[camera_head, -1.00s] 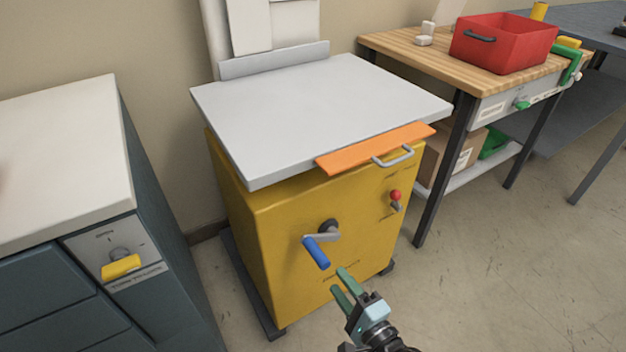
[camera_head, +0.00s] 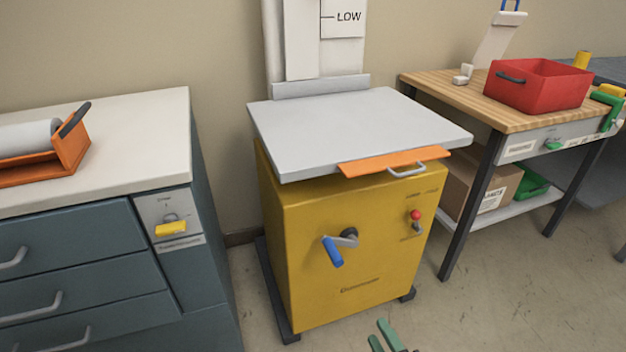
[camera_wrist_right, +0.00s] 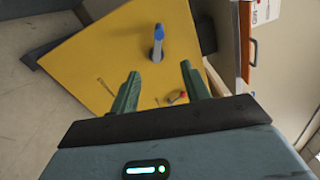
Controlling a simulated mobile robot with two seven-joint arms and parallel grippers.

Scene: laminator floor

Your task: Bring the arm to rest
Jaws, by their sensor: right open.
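My right gripper (camera_head: 387,338) shows only its green fingertips at the bottom edge of the head view, low in front of the yellow machine (camera_head: 330,295). In the right wrist view the gripper (camera_wrist_right: 158,88) is open, with nothing between its green fingers. The yellow machine (camera_wrist_right: 95,60) is ahead of it, and the crank with the blue handle (camera_wrist_right: 158,42) shows beyond the fingers, apart from them. The blue handle (camera_head: 332,252) hangs tilted down on the machine's front in the head view. My left gripper is in neither view.
A grey plate with an orange front strip (camera_head: 360,169) tops the machine. A drawer cabinet (camera_head: 85,250) with an orange roll holder (camera_head: 70,150) stands left. A wooden bench (camera_head: 450,95) with a red bin (camera_head: 540,88) stands right. The floor (camera_head: 500,310) at the front right is clear.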

